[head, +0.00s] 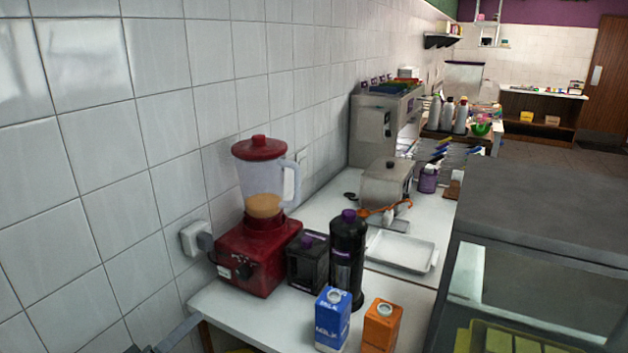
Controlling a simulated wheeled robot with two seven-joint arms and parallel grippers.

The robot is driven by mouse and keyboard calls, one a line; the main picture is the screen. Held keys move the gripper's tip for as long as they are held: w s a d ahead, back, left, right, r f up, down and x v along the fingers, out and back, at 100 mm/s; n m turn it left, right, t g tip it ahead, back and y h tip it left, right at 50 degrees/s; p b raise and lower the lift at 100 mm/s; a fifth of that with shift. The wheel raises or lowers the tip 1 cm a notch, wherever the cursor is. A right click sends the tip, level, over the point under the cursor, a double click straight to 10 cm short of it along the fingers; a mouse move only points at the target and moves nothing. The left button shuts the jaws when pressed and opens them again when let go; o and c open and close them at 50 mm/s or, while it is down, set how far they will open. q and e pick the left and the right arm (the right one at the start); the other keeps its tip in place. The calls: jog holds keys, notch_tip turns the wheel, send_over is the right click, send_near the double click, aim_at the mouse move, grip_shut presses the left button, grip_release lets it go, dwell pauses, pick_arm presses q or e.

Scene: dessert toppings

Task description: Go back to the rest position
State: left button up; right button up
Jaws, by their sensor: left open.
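A small part of my left gripper (176,337) shows at the bottom left edge, in front of the tiled wall and beside the near left corner of the white counter (228,306). It is open, and I see nothing between its fingers. Most of it is cut off by the frame. My right gripper is not in view.
On the counter stand a red blender (258,255), a dark box (307,262), a black bottle (347,250), a blue milk carton (332,320), an orange carton (382,326) and a white tray (401,251). A grey-topped case (550,205) stands at right.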

pick_arm(q)
jog(key=s+a+f+g+y, duration=0.1)
jog(key=a+f+y, duration=0.1)
jog(key=f, duration=0.8)
jog(key=s+a+f+g+y, duration=0.2)
jog(key=f, duration=0.8)
jog(key=s+f+m+g, duration=0.1)
jog(key=s+f, duration=0.2)
jog(key=f, duration=0.4)
jog(key=s+d+f+g+y, duration=0.1)
jog(key=s+f, duration=0.2)
jog(key=f, duration=0.3)
jog(key=s+f+m+g, duration=0.1)
jog(key=s+f, duration=0.2)
jog(key=f, duration=0.4)
jog(key=s+d+f+m+g, duration=0.2)
jog(key=s+d+f, duration=0.2)
jog(key=s+f, duration=0.3)
jog(key=s+d+f+m+g, duration=0.2)
jog(key=s+d+f, duration=0.3)
jog(key=s, duration=1.1)
jog(key=s+d+f+m+g+y, duration=0.1)
jog(key=s+d+f+m+g, duration=0.1)
jog(key=s+f, duration=0.9)
jog(key=shift+s+d+g, duration=0.4)
jog(key=shift+d+g, duration=0.4)
jog(key=shift+d, duration=0.45)
